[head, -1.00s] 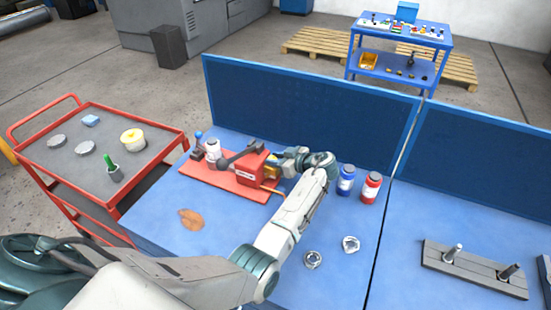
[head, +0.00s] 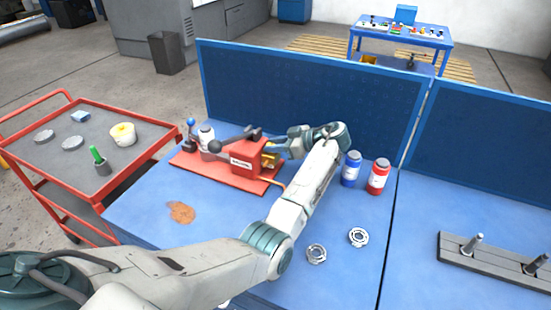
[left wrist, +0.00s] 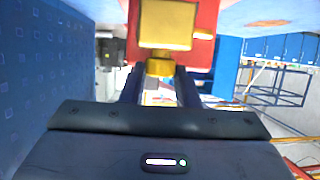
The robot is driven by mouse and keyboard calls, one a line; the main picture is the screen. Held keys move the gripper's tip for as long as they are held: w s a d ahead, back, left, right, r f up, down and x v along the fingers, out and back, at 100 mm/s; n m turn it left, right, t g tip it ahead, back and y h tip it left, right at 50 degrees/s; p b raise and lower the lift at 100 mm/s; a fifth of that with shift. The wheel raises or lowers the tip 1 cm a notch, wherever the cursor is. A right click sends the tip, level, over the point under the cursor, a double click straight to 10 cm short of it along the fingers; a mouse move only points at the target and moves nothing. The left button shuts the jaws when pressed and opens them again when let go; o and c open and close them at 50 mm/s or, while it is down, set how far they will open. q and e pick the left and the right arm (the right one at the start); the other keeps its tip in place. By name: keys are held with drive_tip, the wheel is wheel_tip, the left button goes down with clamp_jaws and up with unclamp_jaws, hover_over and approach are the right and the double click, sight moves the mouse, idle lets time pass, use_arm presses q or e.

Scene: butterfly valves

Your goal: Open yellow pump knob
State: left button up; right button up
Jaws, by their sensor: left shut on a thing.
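The red pump (head: 243,158) stands on a red base plate (head: 212,175) on the blue workbench. Its yellow part (head: 269,160) shows at its right side, mostly hidden by my gripper. My left gripper (head: 277,149) reaches it from the right and is shut on the yellow knob. In the left wrist view, the yellow knob (left wrist: 160,68) sits between the two dark fingers, below a larger yellow block (left wrist: 166,24) on the red pump body. The exact finger contact is blurred. My right gripper is in neither view.
A blue bottle (head: 351,169) and a red bottle (head: 378,177) stand just right of my left arm. Metal rings (head: 358,237) lie on the bench. A blue panel (head: 300,105) rises behind the pump. A red cart (head: 150,148) stands at left.

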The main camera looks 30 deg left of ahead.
use_arm(q)
drive_tip(key=shift+w+f+n+g+b, duration=0.1)
drive_tip(key=shift+n+g+b, duration=0.6)
drive_tip(key=shift+g+b, duration=0.15)
drive_tip(key=shift+a+n+g, duration=0.1)
drive_tip(key=shift+n+g, duration=0.2)
drive_tip(key=shift+g, duration=0.05)
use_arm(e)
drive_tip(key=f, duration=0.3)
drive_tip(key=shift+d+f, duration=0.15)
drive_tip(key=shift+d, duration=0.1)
use_arm(q)
drive_tip(key=shift+h+b, duration=0.3)
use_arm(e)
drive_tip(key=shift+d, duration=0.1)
use_arm(q)
drive_tip(key=o, duration=0.7)
drive_tip(key=shift+a, duration=0.1)
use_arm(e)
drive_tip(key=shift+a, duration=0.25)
